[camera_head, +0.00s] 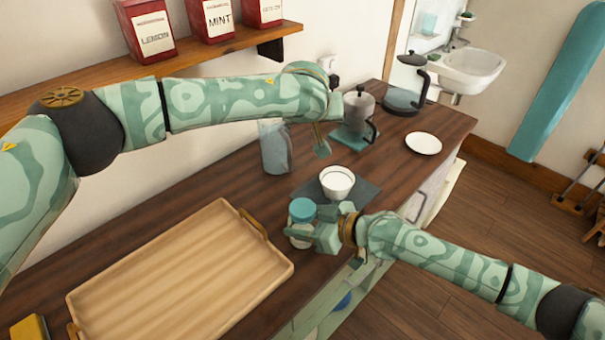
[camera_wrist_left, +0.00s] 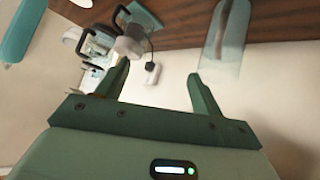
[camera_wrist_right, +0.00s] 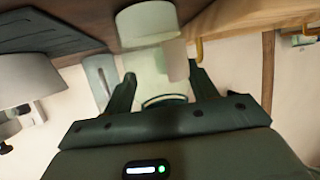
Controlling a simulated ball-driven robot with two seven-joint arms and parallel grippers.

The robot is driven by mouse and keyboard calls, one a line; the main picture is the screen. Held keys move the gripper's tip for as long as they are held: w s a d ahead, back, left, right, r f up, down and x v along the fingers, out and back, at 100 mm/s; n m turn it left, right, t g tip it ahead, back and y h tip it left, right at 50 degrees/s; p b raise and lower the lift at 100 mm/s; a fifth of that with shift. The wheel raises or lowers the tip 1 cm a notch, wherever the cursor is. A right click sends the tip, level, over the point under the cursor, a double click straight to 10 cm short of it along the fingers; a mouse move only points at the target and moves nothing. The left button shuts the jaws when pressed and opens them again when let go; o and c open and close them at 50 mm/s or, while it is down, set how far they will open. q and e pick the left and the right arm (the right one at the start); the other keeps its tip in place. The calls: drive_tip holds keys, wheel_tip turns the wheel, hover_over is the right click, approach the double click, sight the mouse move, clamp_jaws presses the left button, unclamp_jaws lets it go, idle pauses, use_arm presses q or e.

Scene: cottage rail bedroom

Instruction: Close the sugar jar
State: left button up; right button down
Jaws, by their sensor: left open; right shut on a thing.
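The sugar jar has a pale, see-through body (camera_head: 299,236) and a teal top (camera_head: 302,209). It stands near the counter's front edge, between the tray and the white bowl. I cannot tell whether the top is fully seated. My right gripper (camera_head: 314,233) is shut on the jar from the right. In the right wrist view the jar (camera_wrist_right: 152,68) sits between the fingers, with its whitish end against the wood. My left gripper (camera_head: 321,142) is open and empty above the counter, behind the bowl; its fingers (camera_wrist_left: 157,88) are spread with nothing between them.
A wooden tray (camera_head: 180,275) fills the front left of the counter. A white bowl (camera_head: 337,183) stands on a dark mat (camera_head: 368,192) beside the jar. A clear pitcher (camera_head: 275,150), a moka pot (camera_head: 359,107) and a white plate (camera_head: 423,143) stand further back.

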use_arm(q)
drive_tip(key=w+d+r+m+t+h, duration=0.2)
drive_tip(key=d+r+m+t+h, duration=0.15)
drive_tip(key=d+r, duration=0.2)
drive_tip(key=s+d+r+m+g+h, duration=0.5)
drive_tip(key=s+d+m+g+h, duration=0.4)
drive_tip(key=m, duration=0.7)
drive_tip(key=s+a+f+m+g+y, duration=0.1)
drive_tip(key=s+f+m+g+y, duration=0.2)
drive_tip(key=s+f+m, duration=0.2)
drive_tip(key=a+f+y, duration=0.3)
drive_tip(key=a+y, duration=0.1)
drive_tip(key=a, duration=0.1)
drive_tip(key=a+f+m+y, duration=0.1)
drive_tip(key=a+f+y, duration=0.2)
drive_tip(key=a, duration=0.3)
drive_tip(key=s+a+f+m+y, duration=0.1)
drive_tip(key=a+f+y, duration=0.2)
drive_tip(key=a+y, duration=0.1)
drive_tip(key=shift+a+f+g+y, duration=0.25)
drive_tip(key=shift+a+y, duration=0.1)
drive_tip(key=shift+a, duration=0.5)
drive_tip(key=shift+s+a, duration=0.15)
drive_tip(key=shift+s, duration=0.25)
